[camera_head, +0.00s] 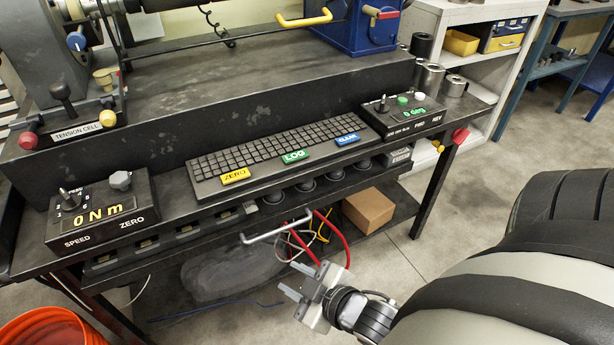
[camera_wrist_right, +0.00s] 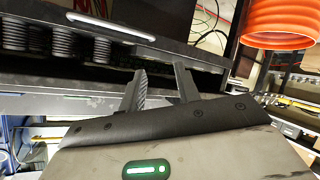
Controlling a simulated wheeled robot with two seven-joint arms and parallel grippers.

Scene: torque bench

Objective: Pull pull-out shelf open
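The pull-out shelf (camera_head: 225,221) is a dark tray just under the bench top, carrying several round black pieces and slots. It looks mostly pushed in beneath the bench top. Its pale bar handle (camera_head: 277,227) sticks out at the front; in the right wrist view the handle (camera_wrist_right: 110,25) is a bright bar at upper left. My right gripper (camera_head: 293,280) is in front of and below the handle, apart from it. Its two fingers (camera_wrist_right: 160,75) are spread with nothing between them. My left gripper is not in view.
A keyboard (camera_head: 270,153) and two control boxes stand on the bench top. A cardboard box (camera_head: 368,210) and red cables (camera_head: 335,238) are on the lower level. An orange bucket (camera_head: 50,330) stands at lower left. The floor (camera_head: 430,265) to the right is partly clear.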

